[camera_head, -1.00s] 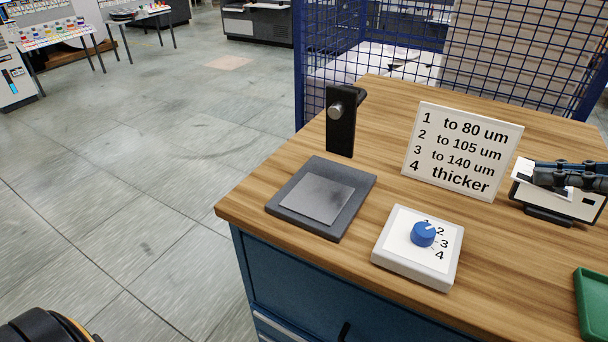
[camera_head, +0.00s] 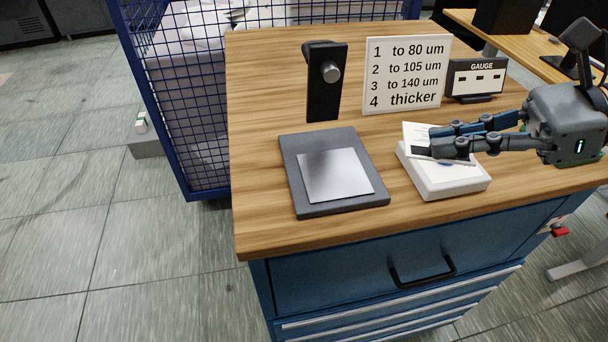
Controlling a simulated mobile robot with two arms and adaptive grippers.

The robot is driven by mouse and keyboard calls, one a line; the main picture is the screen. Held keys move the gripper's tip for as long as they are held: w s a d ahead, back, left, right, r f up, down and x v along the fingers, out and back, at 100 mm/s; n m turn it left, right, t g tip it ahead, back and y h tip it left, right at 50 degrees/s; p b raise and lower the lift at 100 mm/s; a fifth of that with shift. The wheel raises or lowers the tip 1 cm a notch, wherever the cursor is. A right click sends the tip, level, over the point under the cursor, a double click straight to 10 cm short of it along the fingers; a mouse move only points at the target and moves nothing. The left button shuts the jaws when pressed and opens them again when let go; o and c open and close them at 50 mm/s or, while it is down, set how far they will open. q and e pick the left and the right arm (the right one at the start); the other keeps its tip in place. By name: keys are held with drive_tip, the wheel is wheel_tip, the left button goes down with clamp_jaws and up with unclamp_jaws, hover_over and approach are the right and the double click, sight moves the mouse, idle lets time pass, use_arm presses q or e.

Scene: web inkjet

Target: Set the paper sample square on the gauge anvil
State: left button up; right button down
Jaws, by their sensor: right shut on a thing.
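The white paper sample (camera_head: 417,134) is in the fingers of my right gripper (camera_head: 447,140), which comes in from the right. The gripper is shut on it, and the fingers hide part of the sheet. The sample is above the white dial box (camera_head: 450,185), right of the gauge anvil. The anvil is a bare, shiny metal square (camera_head: 337,175) on a dark grey base plate (camera_head: 295,165). A black upright post (camera_head: 322,95) with a round metal knob stands behind it. My left gripper is not in view.
A sign with thickness ranges (camera_head: 405,75) and a gauge display (camera_head: 476,78) stand behind the dial box. The dial's knob is hidden. Bare wooden bench top (camera_head: 260,140) lies left of the anvil.

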drive_tip(key=shift+s+a+f, duration=0.1)
drive_tip(key=shift+a, duration=0.15)
drive_tip(key=w+a+f+p, duration=0.3)
drive_tip(key=a, duration=0.3)
hover_over(338, 189)
drive_tip(key=d, duration=0.1)
drive_tip(key=f, duration=0.5)
drive_tip(key=shift+s+f, duration=0.15)
drive_tip(key=shift+s, duration=0.1)
drive_tip(key=shift+w+a+f+p, duration=0.2)
drive_tip(key=shift+f+p, duration=0.1)
drive_tip(key=shift+f, duration=0.25)
drive_tip(key=f, duration=0.2)
drive_tip(key=f+p, duration=0.1)
drive_tip(key=shift+w+a+f, duration=0.1)
drive_tip(key=shift+a+f, duration=0.15)
drive_tip(key=shift+f, duration=0.1)
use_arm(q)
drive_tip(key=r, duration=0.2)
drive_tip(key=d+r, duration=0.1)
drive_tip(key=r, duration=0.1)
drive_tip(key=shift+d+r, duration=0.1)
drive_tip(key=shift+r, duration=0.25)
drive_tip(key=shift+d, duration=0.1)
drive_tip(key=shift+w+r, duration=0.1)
use_arm(e)
drive_tip(key=shift+f, duration=0.1)
